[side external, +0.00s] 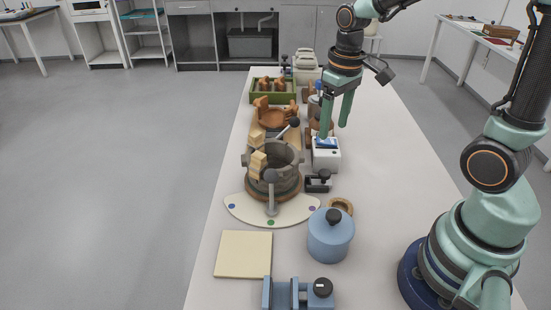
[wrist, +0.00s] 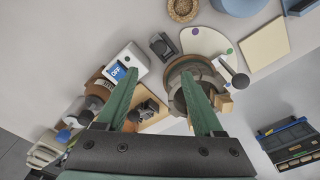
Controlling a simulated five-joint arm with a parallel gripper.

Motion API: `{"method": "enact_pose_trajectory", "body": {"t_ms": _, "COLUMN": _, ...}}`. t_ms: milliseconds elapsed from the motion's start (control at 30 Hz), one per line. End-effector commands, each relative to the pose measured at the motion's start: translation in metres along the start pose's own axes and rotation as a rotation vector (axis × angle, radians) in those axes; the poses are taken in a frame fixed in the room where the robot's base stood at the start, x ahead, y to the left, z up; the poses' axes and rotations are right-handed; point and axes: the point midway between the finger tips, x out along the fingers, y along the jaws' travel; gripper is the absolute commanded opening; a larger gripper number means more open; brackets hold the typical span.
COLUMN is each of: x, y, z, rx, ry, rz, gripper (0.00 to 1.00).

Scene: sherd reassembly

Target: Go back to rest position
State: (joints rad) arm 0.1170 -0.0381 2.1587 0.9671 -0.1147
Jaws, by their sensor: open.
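My gripper (side external: 337,118) is open and empty, raised above the table around the white device with a blue screen (side external: 326,153). In the wrist view its two green fingers (wrist: 164,95) are spread wide with nothing between them. In the wrist view the pot (wrist: 187,67) is partly hidden behind the right finger.
A blue lidded jar (side external: 330,240), a cork ring (side external: 341,205), a yellow pad (side external: 243,254) and a blue vise (side external: 298,293) lie nearer on the table. Behind the pot are an orange-brown sherd (side external: 275,115) and a green crate (side external: 286,95). The table's right side is mostly clear.

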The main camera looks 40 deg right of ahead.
Motion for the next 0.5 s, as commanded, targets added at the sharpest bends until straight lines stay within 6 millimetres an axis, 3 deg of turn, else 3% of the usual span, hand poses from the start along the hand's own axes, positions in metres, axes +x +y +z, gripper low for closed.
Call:
{"method": "enact_pose_trajectory", "body": {"t_ms": 200, "x": -0.042, "y": -0.017, "z": 0.014, "rx": -0.004, "ry": 0.175, "rz": 0.010, "gripper": 0.69}}
{"method": "enact_pose_trajectory", "body": {"t_ms": 500, "x": -0.075, "y": -0.034, "z": 0.038, "rx": -0.003, "ry": 0.381, "rz": 0.000, "gripper": 0.69}}
